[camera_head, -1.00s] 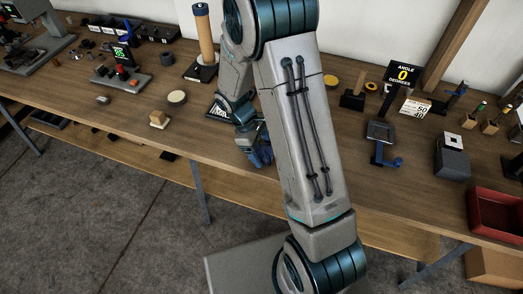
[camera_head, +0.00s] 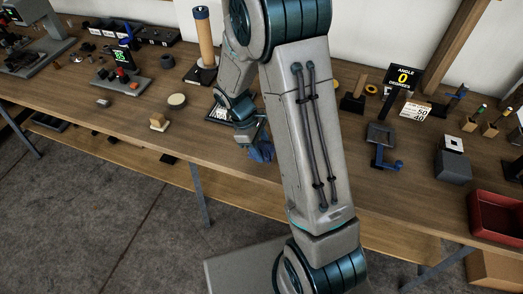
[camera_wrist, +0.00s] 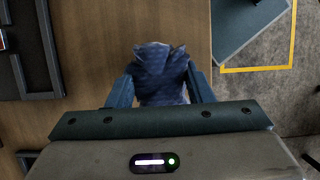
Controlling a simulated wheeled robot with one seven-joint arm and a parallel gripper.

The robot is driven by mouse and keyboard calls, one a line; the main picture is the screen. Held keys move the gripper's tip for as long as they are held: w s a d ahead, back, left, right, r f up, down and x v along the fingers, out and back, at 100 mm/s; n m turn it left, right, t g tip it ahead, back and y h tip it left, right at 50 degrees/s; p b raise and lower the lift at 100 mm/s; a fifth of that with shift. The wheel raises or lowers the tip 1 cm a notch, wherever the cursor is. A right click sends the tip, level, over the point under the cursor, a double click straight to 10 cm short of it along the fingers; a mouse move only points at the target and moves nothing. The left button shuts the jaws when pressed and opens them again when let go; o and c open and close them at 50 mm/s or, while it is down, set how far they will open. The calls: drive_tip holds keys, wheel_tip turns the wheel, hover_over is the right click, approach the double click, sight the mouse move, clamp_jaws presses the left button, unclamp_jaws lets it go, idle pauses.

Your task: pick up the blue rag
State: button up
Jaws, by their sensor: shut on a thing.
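The blue rag (camera_wrist: 160,75) is a crumpled, dark blue cloth with a fine pattern. In the wrist view it is bunched between the two fingers of my gripper (camera_wrist: 160,90), which is shut on it. In the head view the rag (camera_head: 262,150) shows below my gripper (camera_head: 248,132), over the front part of the wooden workbench (camera_head: 110,125). My arm hides part of the bench behind it. I cannot tell for certain whether the rag touches the bench top.
A wooden post on a black base (camera_head: 203,40) stands behind my gripper. A small wooden block (camera_head: 158,121) and a round pale disc (camera_head: 177,100) lie left of it. A blue cranked tool (camera_head: 382,145) and a red bin (camera_head: 497,215) are to the right.

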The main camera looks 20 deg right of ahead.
wheel_tip(320, 180, up, 2)
drive_tip(key=s+r, duration=0.6)
drive_tip(key=s, duration=0.5)
drive_tip(key=shift+s+d+r+b, duration=0.3)
drive_tip(key=shift+s+b, duration=0.05)
drive_tip(key=shift+b, duration=0.1)
drive_tip(key=shift+o, duration=0.7)
drive_tip(key=shift+w+f, duration=0.1)
